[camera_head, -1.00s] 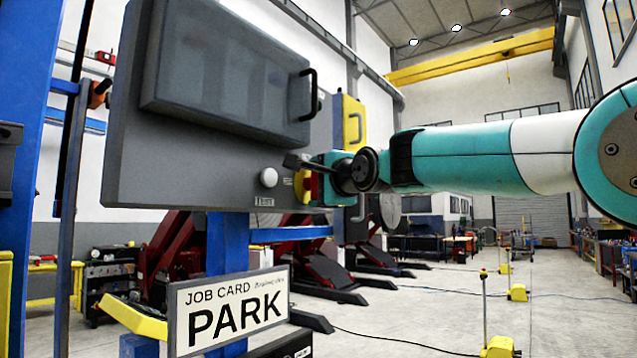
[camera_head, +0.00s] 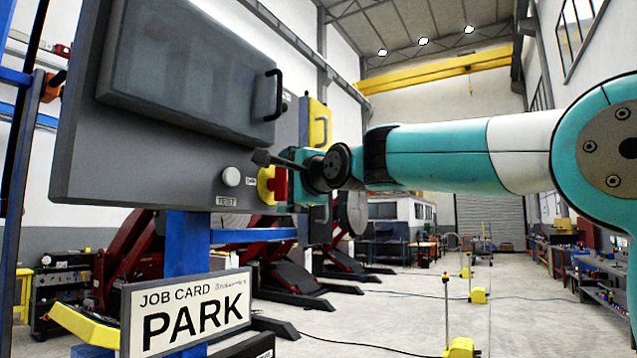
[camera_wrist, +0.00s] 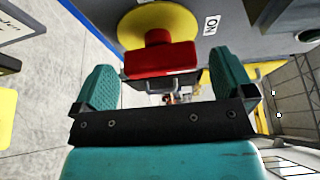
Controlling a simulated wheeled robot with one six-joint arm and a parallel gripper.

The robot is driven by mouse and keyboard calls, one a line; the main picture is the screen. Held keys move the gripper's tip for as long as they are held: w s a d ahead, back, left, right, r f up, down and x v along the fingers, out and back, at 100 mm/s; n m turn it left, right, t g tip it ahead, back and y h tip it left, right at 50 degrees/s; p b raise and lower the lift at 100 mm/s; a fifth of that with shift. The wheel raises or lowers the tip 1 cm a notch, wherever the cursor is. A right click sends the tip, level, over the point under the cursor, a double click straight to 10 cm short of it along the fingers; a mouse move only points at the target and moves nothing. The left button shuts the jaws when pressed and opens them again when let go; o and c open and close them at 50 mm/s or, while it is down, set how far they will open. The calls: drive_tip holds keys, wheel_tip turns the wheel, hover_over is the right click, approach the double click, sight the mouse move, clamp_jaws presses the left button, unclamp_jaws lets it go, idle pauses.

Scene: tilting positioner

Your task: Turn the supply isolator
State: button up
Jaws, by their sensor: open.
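The supply isolator is a red handle (camera_head: 281,184) on a yellow round base (camera_head: 265,185), on the lower right of the grey cabinet front. In the wrist view the red bar handle (camera_wrist: 160,59) lies crosswise in front of the yellow disc (camera_wrist: 158,22). My gripper (camera_wrist: 165,84) is open, with one teal finger on each side below the bar's ends. The handle lies just beyond the fingertips, and nothing shows between them. In the head view my gripper (camera_head: 292,178) is close to the handle's right side and partly covers that area; contact cannot be told.
A white round button (camera_head: 231,177) sits left of the isolator, above a TEST label (camera_head: 226,201). The grey cabinet door (camera_head: 190,70) with a black handle is above. A PARK job card (camera_head: 188,313) stands below.

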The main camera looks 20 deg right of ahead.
drive_tip(key=b+v, duration=0.5)
drive_tip(key=v, duration=1)
drive_tip(key=shift+b, duration=0.35)
drive_tip(key=shift+d, duration=0.1)
drive_tip(key=s+a+f+n+g, duration=0.2)
drive_tip(key=f+n+g, duration=0.15)
drive_tip(key=f, duration=0.55)
drive_tip(key=s+a+f+n+g+y, duration=0.1)
drive_tip(key=s+a+f+n+g, duration=0.2)
drive_tip(key=f, duration=0.6)
drive_tip(key=s+a+f+n+g, duration=0.1)
drive_tip(key=a+f+n+g, duration=0.15)
drive_tip(key=f+n, duration=0.45)
drive_tip(key=s+a+f+n+g, duration=0.1)
drive_tip(key=s+f+n+g, duration=0.7)
drive_tip(key=s+f, duration=0.8)
wheel_tip(320, 180, down, 3)
drive_tip(key=shift+s+r+n+g+h, duration=0.2)
drive_tip(key=shift+s+n+g+h, duration=0.15)
drive_tip(key=shift+n, duration=0.2)
